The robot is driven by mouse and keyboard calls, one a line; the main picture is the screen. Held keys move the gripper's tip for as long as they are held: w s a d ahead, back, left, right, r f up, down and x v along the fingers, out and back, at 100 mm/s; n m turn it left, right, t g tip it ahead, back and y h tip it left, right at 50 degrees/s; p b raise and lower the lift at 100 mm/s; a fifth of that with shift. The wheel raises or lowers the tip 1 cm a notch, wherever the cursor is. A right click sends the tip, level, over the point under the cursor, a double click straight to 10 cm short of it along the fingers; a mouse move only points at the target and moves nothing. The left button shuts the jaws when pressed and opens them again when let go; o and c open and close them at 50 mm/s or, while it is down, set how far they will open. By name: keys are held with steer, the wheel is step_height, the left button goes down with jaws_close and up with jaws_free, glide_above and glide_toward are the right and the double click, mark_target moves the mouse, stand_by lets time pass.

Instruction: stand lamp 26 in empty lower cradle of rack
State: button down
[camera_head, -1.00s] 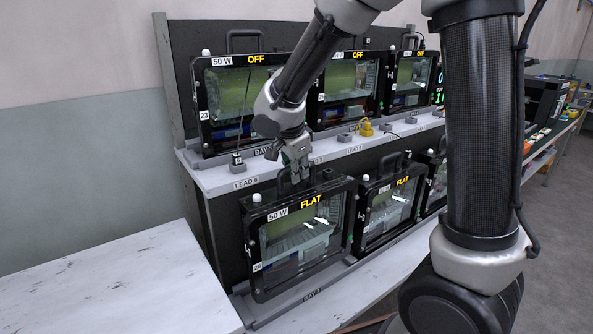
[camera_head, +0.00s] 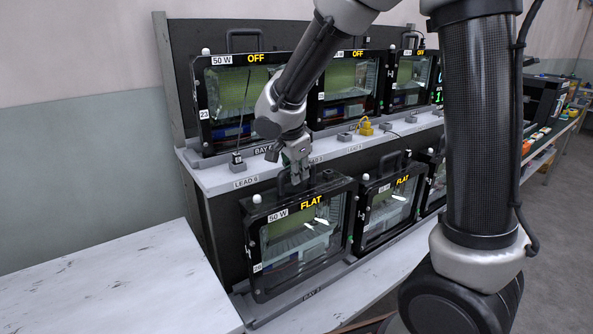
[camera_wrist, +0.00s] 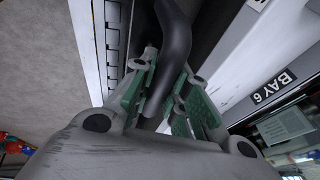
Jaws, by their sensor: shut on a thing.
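Lamp 26 (camera_head: 300,238) is a black-framed floodlight with a clear front, marked 50 W and FLAT. It stands nearly upright at the left end of the rack's lower row, over the grey cradle rail (camera_head: 268,317). I cannot tell whether its base is fully seated. My gripper (camera_head: 297,177) is above the lamp, shut on its top handle. In the wrist view the dark curved handle (camera_wrist: 174,50) lies between the green-padded fingers of my gripper (camera_wrist: 160,98).
Another FLAT lamp (camera_head: 388,212) stands close to the right in the lower row. Lamp 23 (camera_head: 240,105) and other OFF lamps fill the upper row. The grey shelf (camera_head: 215,180) holds lead blocks and a yellow plug (camera_head: 366,127). A white bench (camera_head: 110,285) at left is clear.

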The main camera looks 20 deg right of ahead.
mark_target(297, 188)
steer(key=shift+s+f, duration=0.1)
steer(key=shift+f, duration=2.9)
stand_by(3.7)
